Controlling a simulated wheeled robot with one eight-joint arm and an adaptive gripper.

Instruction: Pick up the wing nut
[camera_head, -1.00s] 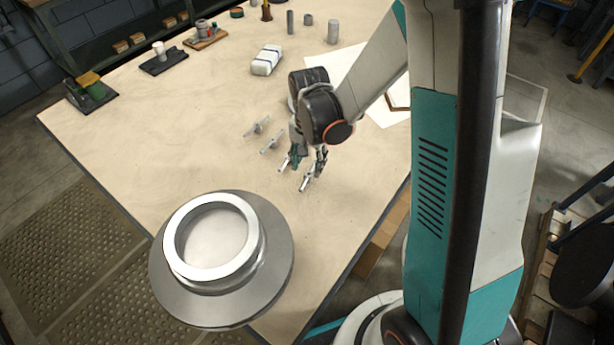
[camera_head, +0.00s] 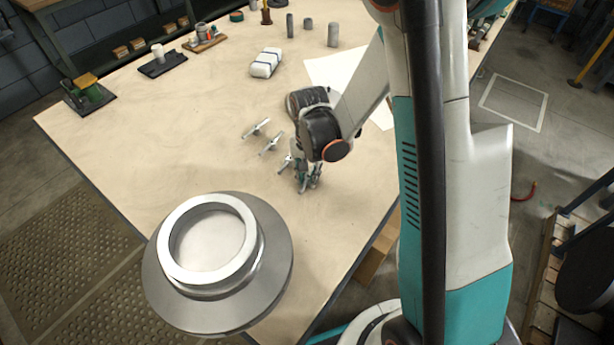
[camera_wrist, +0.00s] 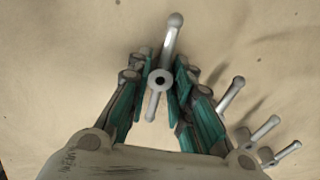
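Several grey metal wing nuts lie in a row on the wooden table. The one at the near end of the row (camera_wrist: 172,38) stands between the fingers of my gripper (camera_wrist: 162,70), its long wings running lengthwise between the two teal finger pads. The pads sit close against its round hub on both sides, with no clear gap. In the head view my gripper (camera_head: 309,182) is low at the tabletop and largely hides this wing nut. Three other wing nuts show beside it: the nearest (camera_head: 285,162), the middle one (camera_head: 270,145) and the farthest (camera_head: 257,128).
A large flanged metal casing part (camera_head: 265,270) stands at the table's near corner. A white strapped bundle (camera_head: 265,62), grey cylinders (camera_head: 333,35) and a white sheet (camera_head: 330,68) lie farther back. The table's left middle (camera_head: 150,130) is clear.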

